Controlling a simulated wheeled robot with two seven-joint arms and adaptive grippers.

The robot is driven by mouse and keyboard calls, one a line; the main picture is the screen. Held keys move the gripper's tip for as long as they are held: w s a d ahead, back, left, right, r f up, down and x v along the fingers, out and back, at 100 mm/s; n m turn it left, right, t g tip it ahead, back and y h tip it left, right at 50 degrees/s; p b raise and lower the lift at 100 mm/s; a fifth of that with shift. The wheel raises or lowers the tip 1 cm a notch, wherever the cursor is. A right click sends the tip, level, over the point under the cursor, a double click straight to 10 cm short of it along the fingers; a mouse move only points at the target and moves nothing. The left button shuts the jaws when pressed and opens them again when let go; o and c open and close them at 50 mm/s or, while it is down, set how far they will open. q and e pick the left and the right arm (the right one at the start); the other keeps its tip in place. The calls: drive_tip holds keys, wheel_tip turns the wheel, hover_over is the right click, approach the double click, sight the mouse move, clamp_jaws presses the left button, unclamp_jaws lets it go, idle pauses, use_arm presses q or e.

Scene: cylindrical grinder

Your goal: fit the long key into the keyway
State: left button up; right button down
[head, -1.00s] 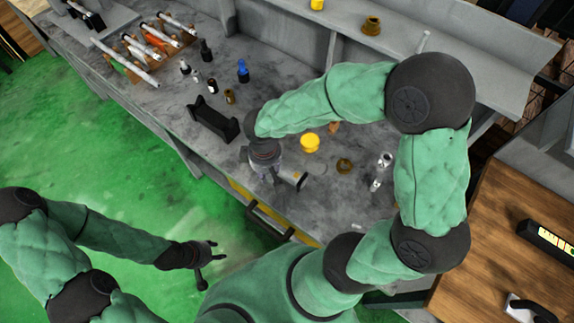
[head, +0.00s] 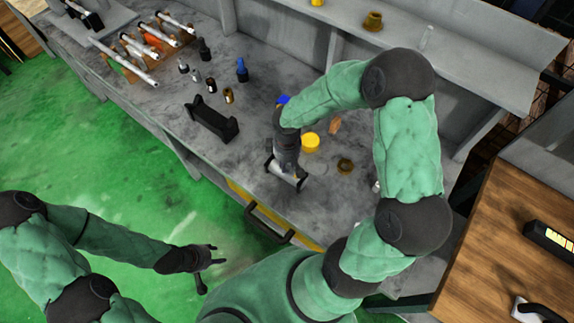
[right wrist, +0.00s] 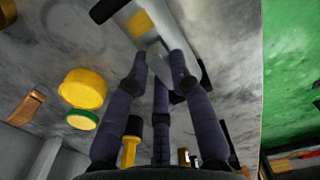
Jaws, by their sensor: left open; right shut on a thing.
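My right gripper (head: 285,160) points down at the bench, just over a short silver shaft (head: 288,178) with black pieces at its ends. In the right wrist view the fingers of my right gripper (right wrist: 160,76) are shut around a thin pale piece, apparently the long key (right wrist: 160,55); it is largely hidden. The silver shaft (right wrist: 128,12), with a yellow patch, lies just beyond the fingertips. I cannot make out the keyway, nor whether the key touches the shaft. My left gripper (head: 205,262) is open and empty over the green floor, off the bench.
A yellow round piece (head: 310,142) and a brass ring (head: 345,166) lie right of my right gripper. A black cradle (head: 212,122) stands to its left, with several small fittings behind. A rack of silver rods (head: 140,50) stands at the far left. The front bench is clear.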

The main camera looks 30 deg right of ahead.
drive_tip(key=shift+f, duration=0.55)
